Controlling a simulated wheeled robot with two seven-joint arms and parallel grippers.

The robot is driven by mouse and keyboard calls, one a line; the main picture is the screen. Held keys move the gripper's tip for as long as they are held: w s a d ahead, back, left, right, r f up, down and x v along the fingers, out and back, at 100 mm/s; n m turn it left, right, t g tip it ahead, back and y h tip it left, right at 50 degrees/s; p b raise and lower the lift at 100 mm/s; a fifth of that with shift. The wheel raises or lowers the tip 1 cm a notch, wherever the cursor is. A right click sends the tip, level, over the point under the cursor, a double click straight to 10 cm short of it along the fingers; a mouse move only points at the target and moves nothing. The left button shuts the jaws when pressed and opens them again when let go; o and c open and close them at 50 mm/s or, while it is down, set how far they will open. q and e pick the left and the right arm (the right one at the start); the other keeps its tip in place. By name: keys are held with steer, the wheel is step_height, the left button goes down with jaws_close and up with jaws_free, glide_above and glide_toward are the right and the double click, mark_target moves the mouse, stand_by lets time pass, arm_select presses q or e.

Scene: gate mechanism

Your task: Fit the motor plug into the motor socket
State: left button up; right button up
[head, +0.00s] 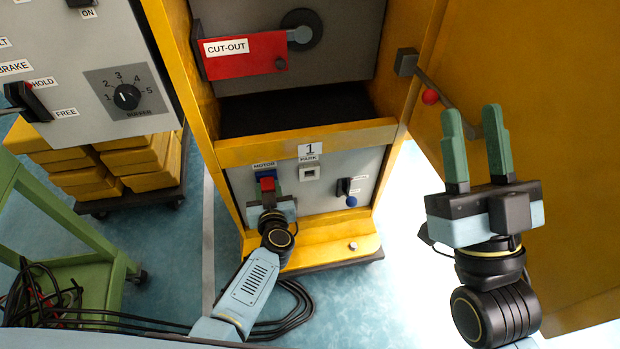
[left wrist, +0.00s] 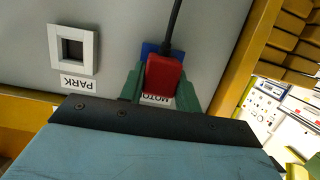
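The red motor plug (head: 267,184) is at the lower grey panel, under the MOTOR label (head: 265,165). In the left wrist view the plug (left wrist: 165,76) has a black cable and sits in front of the blue motor socket (left wrist: 149,49), covering most of it. How deep the plug sits in the socket is hidden. My left gripper (left wrist: 162,88) has its green fingers against both sides of the plug; in the head view the gripper (head: 268,192) is at the panel. My right gripper (head: 476,145) is open and empty, raised at the right.
The PARK socket (head: 309,173) is empty, beside the motor socket. A small black lever (head: 344,187) is right of it. The red CUT-OUT handle (head: 245,55) is above. A yellow door (head: 540,60) stands open at the right. Black cables (head: 290,310) lie on the floor.

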arm_select(q)
steer(key=o, duration=0.6)
steer(key=shift+s, duration=0.1)
arm_select(e)
steer(key=shift+r, duration=0.1)
